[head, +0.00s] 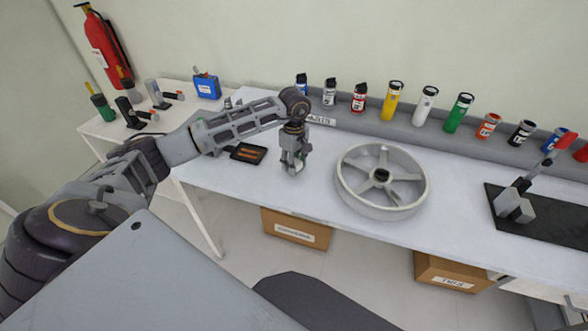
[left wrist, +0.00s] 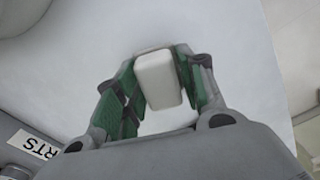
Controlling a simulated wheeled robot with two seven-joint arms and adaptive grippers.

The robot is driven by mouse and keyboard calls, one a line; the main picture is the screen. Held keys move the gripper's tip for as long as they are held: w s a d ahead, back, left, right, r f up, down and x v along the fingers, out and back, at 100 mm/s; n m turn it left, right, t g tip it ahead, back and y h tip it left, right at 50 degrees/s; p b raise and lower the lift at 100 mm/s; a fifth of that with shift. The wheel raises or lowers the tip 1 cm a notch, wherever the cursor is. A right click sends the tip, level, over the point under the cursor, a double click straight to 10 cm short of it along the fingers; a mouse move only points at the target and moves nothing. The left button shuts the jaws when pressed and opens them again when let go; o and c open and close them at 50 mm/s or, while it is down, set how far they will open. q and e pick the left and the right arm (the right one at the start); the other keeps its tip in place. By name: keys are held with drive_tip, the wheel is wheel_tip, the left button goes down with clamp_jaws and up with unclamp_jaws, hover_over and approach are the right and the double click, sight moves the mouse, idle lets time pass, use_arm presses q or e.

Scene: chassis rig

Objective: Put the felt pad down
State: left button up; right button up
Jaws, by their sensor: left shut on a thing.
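The felt pad (left wrist: 159,80) is a small off-white block with rounded edges in the left wrist view. My left gripper (left wrist: 160,85) is shut on it, with a green-lined finger on each side. In the head view my left gripper (head: 293,168) points down over the white worktable (head: 235,172), left of the grey wheel. The pad is hard to make out there, and I cannot tell whether it touches the table. My right gripper is not in view.
A spoked grey wheel (head: 382,182) lies right of my left gripper. A black tray (head: 248,153) with orange pieces lies to its left. Several spray cans and bottles line the back ledge (head: 345,118). A black-based clamp (head: 515,205) stands at right.

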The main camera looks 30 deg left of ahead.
use_arm(q)
wheel_tip(320, 180, down, 3)
drive_tip(key=shift+r, duration=0.15)
drive_tip(key=shift+f, duration=0.3)
drive_tip(key=o, duration=0.9)
drive_tip(key=shift+r, duration=0.8)
wheel_tip(320, 180, up, 5)
drive_tip(key=shift+f, duration=0.15)
wheel_tip(320, 180, up, 4)
drive_tip(key=shift+r+b, duration=0.15)
drive_tip(key=shift+b, duration=0.25)
drive_tip(key=shift+r, duration=0.8)
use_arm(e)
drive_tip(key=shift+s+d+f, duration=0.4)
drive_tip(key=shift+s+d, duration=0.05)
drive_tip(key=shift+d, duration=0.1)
